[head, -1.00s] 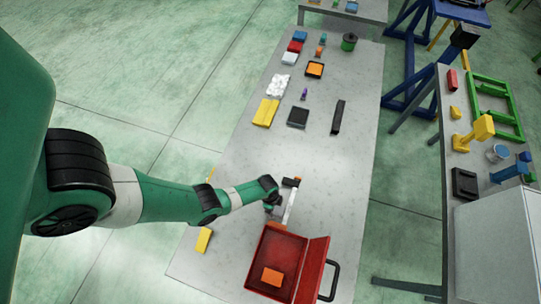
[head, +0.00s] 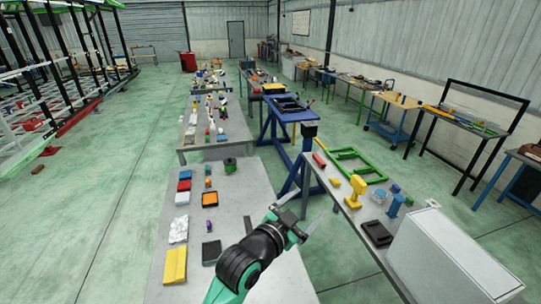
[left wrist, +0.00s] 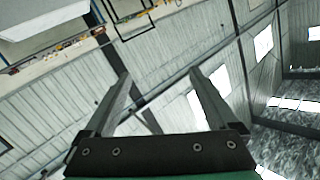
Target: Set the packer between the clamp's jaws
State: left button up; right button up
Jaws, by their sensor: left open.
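My left gripper (head: 310,214) is raised over the right edge of the near grey table (head: 235,200) in the head view. Its two fingers (left wrist: 165,105) are apart in the left wrist view, with nothing between them. The left wrist view looks past them at the wall and roof. I cannot pick out the packer or the clamp with certainty in either view. The near end of the table is out of the frame or behind my left arm. My right gripper is not in view.
Yellow blocks (head: 175,265), a black tray (head: 211,250), an orange-and-black box (head: 209,199) and a green spool (head: 230,165) lie on the near table. A side table holds a green frame (head: 355,165) and a yellow tool (head: 356,190). A blue stand (head: 290,115) is beyond.

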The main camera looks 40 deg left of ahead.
pick_arm(q)
jog(key=s+d+r+n+t, duration=0.1)
jog(key=s+d+r+t, duration=0.15)
jog(key=r, duration=0.75)
jog(key=s+d+r+t, duration=0.1)
jog(key=s+r+t, duration=0.25)
jog(key=r, duration=0.65)
jog(key=s+d+r+n+t+h, duration=0.1)
jog(key=s+d+r+t+h, duration=0.1)
jog(key=s+r, duration=1.2)
jog(key=d+r+t, duration=0.1)
jog(key=t, duration=0.1)
jog(key=shift+s+n+t+h, duration=0.25)
jog(key=shift+n+t+h, duration=0.05)
jog(key=shift+t+h, duration=0.1)
jog(key=shift+d, duration=0.1)
